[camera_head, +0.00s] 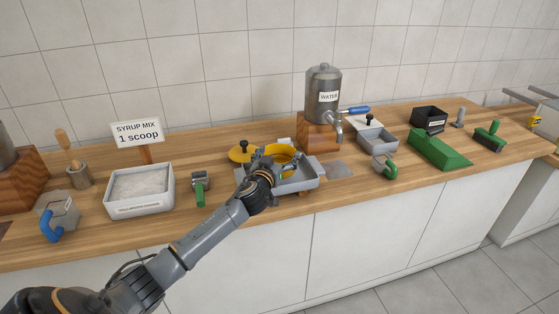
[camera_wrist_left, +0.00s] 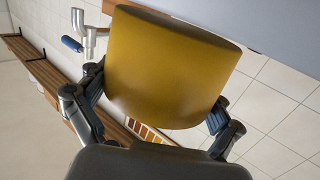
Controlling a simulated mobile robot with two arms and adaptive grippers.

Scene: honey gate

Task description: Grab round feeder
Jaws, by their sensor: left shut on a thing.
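The round feeder, a yellow round vessel (camera_head: 284,150), is at the grey tray (camera_head: 305,183) in the middle of the counter. It fills the middle of the left wrist view (camera_wrist_left: 168,65), with the two fingers at its opposite sides. My left gripper (camera_head: 270,160) is shut on it; in the head view the gripper and wrist cover part of the feeder and tray. Whether the feeder touches the tray is hard to tell. A yellow lid (camera_head: 239,154) with a black knob lies just left of it. My right gripper is out of view.
A steel water dispenser (camera_head: 323,90) on a wooden block stands behind right. A white syrup mix bin (camera_head: 139,190) and a green-handled scoop (camera_head: 200,188) are to the left.

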